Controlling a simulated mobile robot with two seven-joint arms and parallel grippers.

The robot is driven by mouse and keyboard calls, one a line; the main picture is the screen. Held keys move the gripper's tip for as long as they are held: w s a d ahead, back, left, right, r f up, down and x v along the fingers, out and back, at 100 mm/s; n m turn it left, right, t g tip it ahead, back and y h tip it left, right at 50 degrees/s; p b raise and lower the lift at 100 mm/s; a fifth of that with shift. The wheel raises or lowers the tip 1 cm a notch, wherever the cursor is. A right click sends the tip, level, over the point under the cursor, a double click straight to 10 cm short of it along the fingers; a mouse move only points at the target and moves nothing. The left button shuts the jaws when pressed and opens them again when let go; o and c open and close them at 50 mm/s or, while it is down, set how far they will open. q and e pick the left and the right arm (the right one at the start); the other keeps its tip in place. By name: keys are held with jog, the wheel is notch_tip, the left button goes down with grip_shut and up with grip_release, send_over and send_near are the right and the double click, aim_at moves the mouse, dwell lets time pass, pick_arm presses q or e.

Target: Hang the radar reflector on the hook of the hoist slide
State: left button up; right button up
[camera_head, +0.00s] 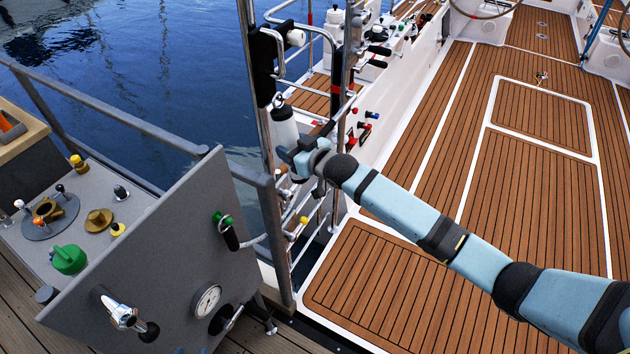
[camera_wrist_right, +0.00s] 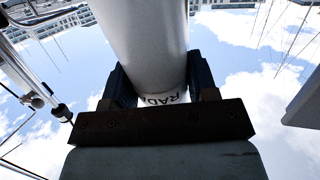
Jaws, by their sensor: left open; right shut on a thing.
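The radar reflector (camera_head: 285,130) is a white cylinder standing about upright beside the steel mast poles in the head view. In the right wrist view the white cylinder (camera_wrist_right: 148,40) shows part of its black lettering. My right gripper (camera_head: 303,160) is shut on its lower part, with one dark finger on each side in the wrist view (camera_wrist_right: 160,88). The black hoist slide (camera_head: 262,65) sits on the pole just above the reflector. A small ring or hook (camera_head: 278,100) shows at the reflector's top; I cannot tell whether the two are joined. My left gripper is not in view.
A grey console (camera_head: 160,250) with a gauge (camera_head: 206,301) and levers stands at the left. A grey railing (camera_head: 110,115) runs behind it. Steel poles, rails and several coloured knobs crowd the space around the reflector. The teak deck (camera_head: 530,190) at the right is mostly clear.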

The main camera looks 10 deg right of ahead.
dwell(0.5)
jog(key=o, duration=1.4)
jog(key=shift+f, duration=0.1)
jog(key=b+v, duration=0.3)
jog(key=v, duration=1.1)
jog(key=s+d+f+m+g+h, duration=0.2)
jog(key=s+f+h, duration=0.3)
jog(key=s+f, duration=1.8)
jog(key=s+m, duration=0.1)
jog(key=s, duration=0.1)
jog(key=shift+s+d+f+m, duration=0.35)
jog(key=shift+m, duration=0.05)
